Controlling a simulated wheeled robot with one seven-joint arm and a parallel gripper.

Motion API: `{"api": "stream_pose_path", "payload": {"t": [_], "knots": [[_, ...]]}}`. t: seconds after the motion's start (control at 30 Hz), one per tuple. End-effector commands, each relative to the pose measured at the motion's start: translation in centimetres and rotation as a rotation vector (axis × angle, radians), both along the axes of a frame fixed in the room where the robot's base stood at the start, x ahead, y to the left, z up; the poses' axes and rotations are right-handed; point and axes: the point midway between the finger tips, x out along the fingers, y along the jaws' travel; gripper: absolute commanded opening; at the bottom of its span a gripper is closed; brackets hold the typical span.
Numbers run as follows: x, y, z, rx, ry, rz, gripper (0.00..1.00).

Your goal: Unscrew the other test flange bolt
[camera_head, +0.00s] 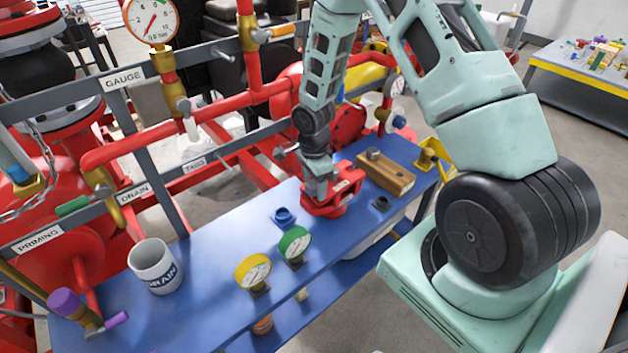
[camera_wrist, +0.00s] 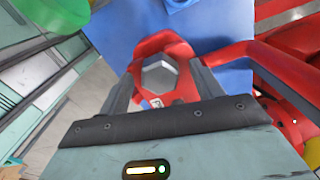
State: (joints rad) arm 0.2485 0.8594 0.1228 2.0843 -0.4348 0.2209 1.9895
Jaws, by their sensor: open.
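The red test flange (camera_head: 334,203) sits on the blue bench, below my gripper (camera_head: 320,188). In the wrist view, a grey hex bolt head (camera_wrist: 160,75) stands on the red flange (camera_wrist: 165,44). My gripper is open, with one finger on each side of that bolt head. I cannot tell whether the fingers touch it. In the head view my gripper hides this bolt. A wooden block (camera_head: 388,174) just right of the flange carries a grey bolt (camera_head: 373,153).
The blue bench (camera_head: 215,259) also holds a white mug (camera_head: 154,266), a yellow gauge (camera_head: 253,271), a green gauge (camera_head: 294,244), a blue fitting (camera_head: 284,216) and a small dark piece (camera_head: 381,203). Red pipes (camera_head: 225,107) and a grey rail (camera_head: 146,183) run behind the bench.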

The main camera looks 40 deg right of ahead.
Motion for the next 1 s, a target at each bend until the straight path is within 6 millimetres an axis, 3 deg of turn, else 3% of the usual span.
{"api": "stream_pose_path", "payload": {"t": [0.27, 0.4, 0.47, 0.5, 0.53, 0.6, 0.77, 1.0], "knots": [[0.01, -0.01, -0.11, 0.0, 0.0, 0.0, 0.66], [0.0, -0.02, -0.1, 0.0, 0.0, 0.0, 0.27], [0.0, -0.02, -0.1, 0.0, 0.0, 0.0, 0.15], [0.0, -0.02, -0.09, 0.0, 0.0, 0.0, 0.15], [0.0, -0.02, -0.09, 0.0, 0.0, 0.0, 0.31], [0.0, -0.02, -0.09, 0.0, 0.0, 0.0, 0.16], [-0.01, -0.02, -0.06, 0.0, 0.0, 0.041, 0.16], [-0.02, -0.03, -0.02, 0.0, 0.001, 0.38, 0.16]]}}
